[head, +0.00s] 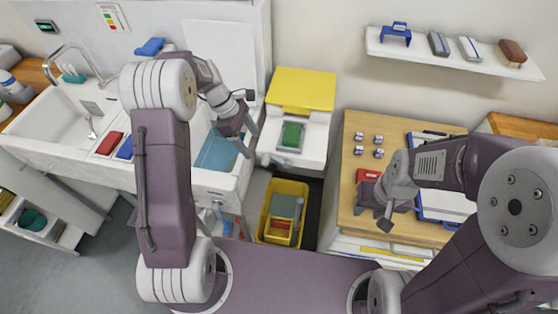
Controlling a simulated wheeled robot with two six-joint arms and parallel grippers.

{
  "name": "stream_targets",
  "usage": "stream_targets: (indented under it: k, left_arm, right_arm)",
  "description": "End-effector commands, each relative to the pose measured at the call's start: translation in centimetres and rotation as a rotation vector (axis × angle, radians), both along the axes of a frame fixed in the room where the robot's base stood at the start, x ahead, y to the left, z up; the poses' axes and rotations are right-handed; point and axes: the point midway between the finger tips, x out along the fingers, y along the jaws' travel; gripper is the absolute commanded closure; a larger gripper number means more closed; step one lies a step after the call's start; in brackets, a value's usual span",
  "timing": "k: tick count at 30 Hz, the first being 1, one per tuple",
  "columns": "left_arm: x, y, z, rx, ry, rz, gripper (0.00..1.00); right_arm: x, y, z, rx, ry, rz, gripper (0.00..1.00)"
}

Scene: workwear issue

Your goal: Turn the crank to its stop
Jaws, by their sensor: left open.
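I cannot make out a crank with certainty in the head view. My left gripper (243,140) hangs at the right end of the sink unit, over a blue-grey surface (215,153), and is open with nothing seen between its fingers. A white unit with a yellow top (302,90) and a green pad (291,134) stands just right of it, apart from it. My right gripper (384,218) is over the left part of the wooden table (352,150); its fingers are partly hidden by its own wrist, and their opening cannot be told.
A yellow bin (270,237) with items stands on the floor below the white unit. Several small blocks, a red item (368,175) and a blue-edged board lie on the table. A wall shelf (450,60) hangs above.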

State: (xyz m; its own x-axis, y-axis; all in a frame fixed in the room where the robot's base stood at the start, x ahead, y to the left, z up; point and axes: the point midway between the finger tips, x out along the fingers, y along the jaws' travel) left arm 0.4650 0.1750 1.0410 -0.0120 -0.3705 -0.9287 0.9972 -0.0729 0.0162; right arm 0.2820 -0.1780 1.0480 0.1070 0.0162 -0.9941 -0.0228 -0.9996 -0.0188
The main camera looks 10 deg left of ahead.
Motion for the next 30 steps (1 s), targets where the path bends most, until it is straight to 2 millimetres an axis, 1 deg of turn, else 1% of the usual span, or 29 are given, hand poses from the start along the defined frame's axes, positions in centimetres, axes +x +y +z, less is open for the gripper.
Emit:
stream_targets:
  k: [3,5,7,11,16,18,21,24,30]
  left_arm:
    - [0.6,0.1,0.0,-0.017,0.016,0.044,0.31]
    - [0.6,0.0,-0.1,-0.017,0.017,0.044,0.31]
    - [0.5,-0.3,-0.6,-0.016,0.018,0.042,0.31]
    - [0.4,-1.2,-2.8,-0.015,0.02,0.039,0.31]
    - [0.4,-2.5,-6.0,-0.014,0.018,0.039,0.31]
    - [0.4,-2.9,-7.0,-0.013,0.018,0.038,0.31]
    - [0.4,-3.3,-8.0,-0.014,0.015,0.038,0.31]
    - [0.4,-3.4,-8.4,-0.013,0.013,0.039,0.31]
    - [0.4,-3.4,-8.4,-0.013,0.013,0.039,0.31]
  right_arm:
    - [0.0,0.0,0.0,0.0,-0.001,0.0,0.64]
    - [0.0,0.0,0.0,0.0,-0.001,0.0,0.64]
    - [0.0,0.0,0.1,0.0,-0.001,0.0,0.64]
    - [0.0,0.0,0.4,0.0,-0.001,0.0,0.64]
    - [0.0,0.0,0.9,0.0,-0.001,0.0,0.64]
    - [0.0,0.0,1.0,0.0,-0.001,0.0,0.64]
    - [0.0,0.0,1.1,0.0,-0.001,0.0,0.64]
    - [0.0,0.0,1.1,0.0,-0.001,0.0,0.64]
    - [0.0,0.0,1.1,0.0,0.0,0.0,0.64]
